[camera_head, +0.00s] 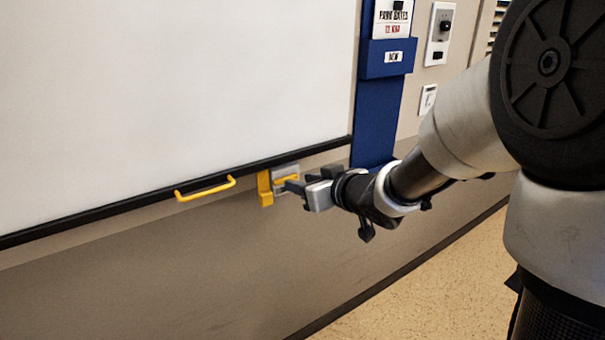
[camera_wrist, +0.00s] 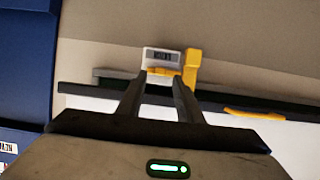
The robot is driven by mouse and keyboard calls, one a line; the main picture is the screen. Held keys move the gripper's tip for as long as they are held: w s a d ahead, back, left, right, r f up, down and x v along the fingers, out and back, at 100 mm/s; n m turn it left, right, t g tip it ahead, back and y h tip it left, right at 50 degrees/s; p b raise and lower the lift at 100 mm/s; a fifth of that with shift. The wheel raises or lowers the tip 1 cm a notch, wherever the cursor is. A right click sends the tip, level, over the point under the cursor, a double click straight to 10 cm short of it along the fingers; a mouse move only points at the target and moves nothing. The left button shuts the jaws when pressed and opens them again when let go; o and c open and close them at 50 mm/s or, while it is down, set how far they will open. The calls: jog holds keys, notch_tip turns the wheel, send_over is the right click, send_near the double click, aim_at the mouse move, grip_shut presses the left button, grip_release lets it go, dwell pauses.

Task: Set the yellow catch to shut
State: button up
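The yellow catch (camera_head: 265,188) sits on the lower black edge of the big white panel, beside a small grey plate. In the wrist view the catch (camera_wrist: 192,68) has an upright block and a short bar reaching left over a pale plate (camera_wrist: 161,57) with a dark label I cannot read. My gripper (camera_head: 289,184) is right of the catch block, close to the plate. In the wrist view the fingers of my gripper (camera_wrist: 160,78) stand apart, with the short yellow bar showing just beyond and between their tips. I cannot tell whether they touch it.
A yellow handle (camera_head: 205,189) is on the panel (camera_head: 170,90) left of the catch. A blue post (camera_head: 377,120) with signs stands right of it, with wall switches (camera_head: 440,34) beyond. The floor (camera_head: 450,270) at lower right is clear.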

aim_at(276, 185)
jog(key=shift+x, duration=0.95)
grip_shut()
jog(key=shift+s+a+b, duration=0.35)
jog(key=shift+s+a, duration=0.15)
jog(key=shift+a, duration=0.3)
jog(key=shift+s+a+b, duration=0.3)
jog(key=shift+s+a, duration=0.2)
jog(key=shift+a, duration=0.25)
grip_release()
jog(key=shift+s, duration=0.1)
